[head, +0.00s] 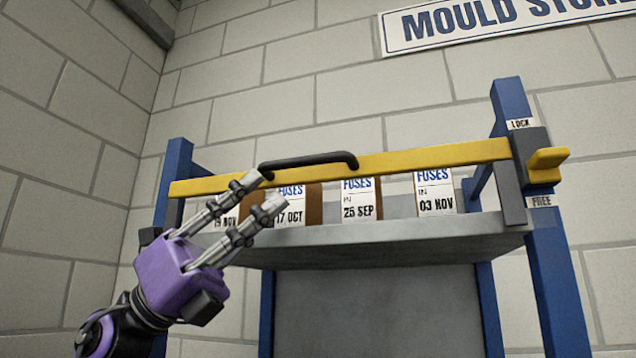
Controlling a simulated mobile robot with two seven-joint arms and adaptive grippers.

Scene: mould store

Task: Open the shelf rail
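The shelf rail (420,160) is a yellow bar running across the front of the grey shelf, between two blue posts. It slopes slightly up to the right. A black handle (308,161) is fixed on its left half. At the right end, a grey latch block has a yellow tab (547,159) sticking out to the right, between a LOCK label (520,124) above and a FREE label (541,201) below. My purple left gripper (263,190) is open and empty, its fingertips just below the handle's left end in the picture. Whether they touch the rail I cannot tell. My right gripper is out of view.
Several brown boxes with white FUSES date labels, such as 25 SEP (357,198) and 03 NOV (435,192), stand on the shelf (400,242) behind the rail. The left blue post (176,165) is close to my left gripper. A block wall stands behind.

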